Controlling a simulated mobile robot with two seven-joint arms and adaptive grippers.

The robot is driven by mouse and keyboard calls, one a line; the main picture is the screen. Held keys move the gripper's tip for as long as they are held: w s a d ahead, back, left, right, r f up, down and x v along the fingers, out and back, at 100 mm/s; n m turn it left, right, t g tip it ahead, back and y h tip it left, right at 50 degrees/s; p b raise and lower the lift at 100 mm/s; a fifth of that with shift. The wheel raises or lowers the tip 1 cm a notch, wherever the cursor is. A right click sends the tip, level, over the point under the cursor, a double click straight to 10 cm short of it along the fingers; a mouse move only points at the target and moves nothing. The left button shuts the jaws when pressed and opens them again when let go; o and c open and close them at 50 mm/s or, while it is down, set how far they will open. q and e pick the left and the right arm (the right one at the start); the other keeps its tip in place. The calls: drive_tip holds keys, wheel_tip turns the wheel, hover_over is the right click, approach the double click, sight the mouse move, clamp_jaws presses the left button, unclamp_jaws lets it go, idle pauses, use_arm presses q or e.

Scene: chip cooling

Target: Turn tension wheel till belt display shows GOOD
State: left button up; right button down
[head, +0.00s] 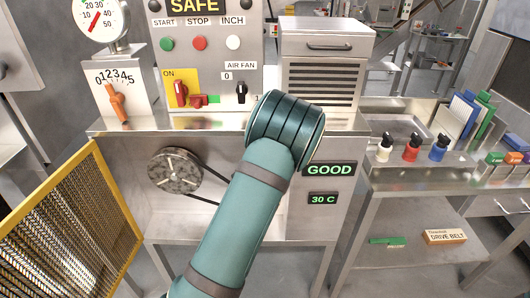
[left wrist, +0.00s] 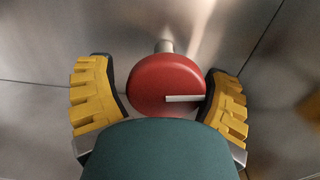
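The tension wheel is a red disc (left wrist: 160,80) with a white mark pointing right, on a short metal shaft. It shows in the left wrist view only; in the head view my left arm covers that spot. My left gripper (left wrist: 158,65) has its yellow fingers on either side of the wheel. A small gap shows at the left finger; the right finger is very close to the rim, and I cannot tell if it touches. The belt display (head: 329,169) reads GOOD in green. My right gripper is not in view.
A 30 C display (head: 323,199) sits below. A pulley (head: 175,171) with a dark belt is left of my arm. A yellow-framed mesh guard (head: 85,230) stands at left. The control panel (head: 209,60) shows SAFE. A side bench (head: 450,172) with bottles is at right.

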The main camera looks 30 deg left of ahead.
use_arm(q)
drive_tip(key=shift+o, duration=0.4)
drive_tip(key=shift+r, duration=0.1)
drive_tip(key=v, duration=1.2)
drive_tip(key=shift+f, duration=0.25)
